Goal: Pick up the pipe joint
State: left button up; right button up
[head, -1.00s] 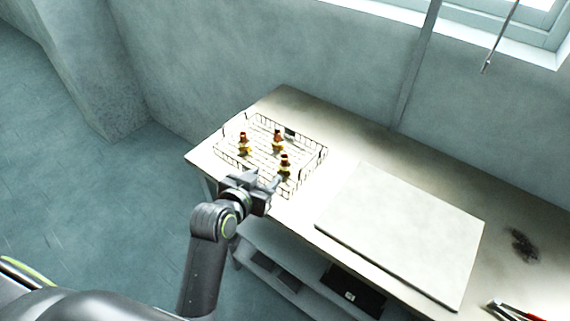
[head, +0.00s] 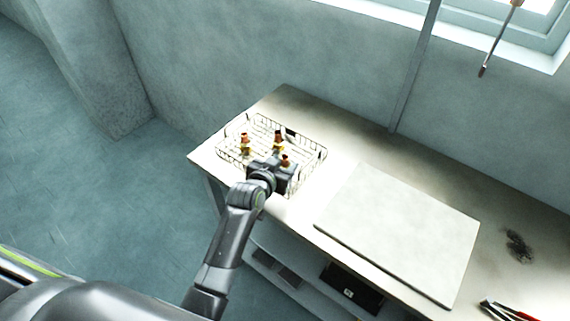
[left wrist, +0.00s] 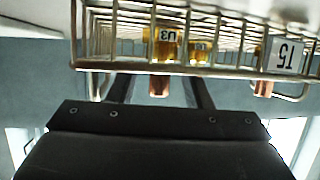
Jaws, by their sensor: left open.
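Three brass-yellow pipe joints with copper-red ends stand in a wire mesh basket (head: 318,166) on the table. One is at the left (head: 245,145), one at the back (head: 279,141) and one nearest me (head: 285,159). My left gripper (head: 284,168) is open at the basket's near side and hides the lower part of the nearest joint. In the left wrist view the picture is upside down; a joint with a dark-marked label (left wrist: 165,45) shows between the two spread fingers (left wrist: 160,90). I cannot tell how deep it sits between them. My right gripper is not in view.
A pale flat board (head: 400,232) lies right of the basket. A dark stain and a red-handled tool (head: 515,312) are farther right. A white tag (left wrist: 288,55) hangs on the basket. A shelf with a dark box (head: 352,290) is below the tabletop.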

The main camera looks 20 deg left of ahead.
pick_arm(q)
jog(key=shift+x, duration=0.95)
jog(key=shift+c, duration=0.2)
grip_shut()
